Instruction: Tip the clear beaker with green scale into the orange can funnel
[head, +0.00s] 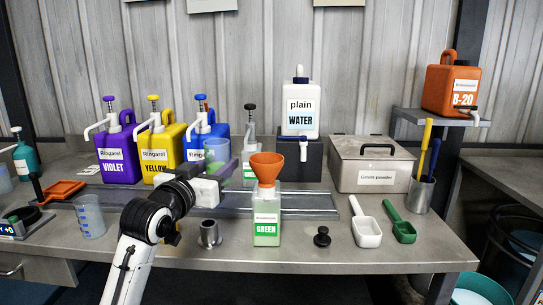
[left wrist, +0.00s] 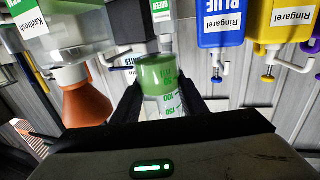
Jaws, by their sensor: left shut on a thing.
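The clear beaker with green scale (head: 216,150) is upright, with green liquid in its lower part; it also shows in the left wrist view (left wrist: 162,105), which is upside down. My left gripper (head: 222,176) is shut on the beaker, with a finger on each side. The orange funnel (head: 267,168) sits in the neck of a pale green can labelled GREEN (head: 266,218). The beaker is held left of the funnel, apart from it and at about its height in the picture. The funnel also shows in the left wrist view (left wrist: 88,105). My right gripper is not in view.
Violet (head: 117,150), yellow (head: 168,150) and blue (head: 203,140) pump cans stand behind. Another beaker (head: 89,216) stands at left. A metal cup (head: 209,234) and black cap (head: 322,237) flank the can. White (head: 366,228) and green (head: 400,225) scoops lie at right.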

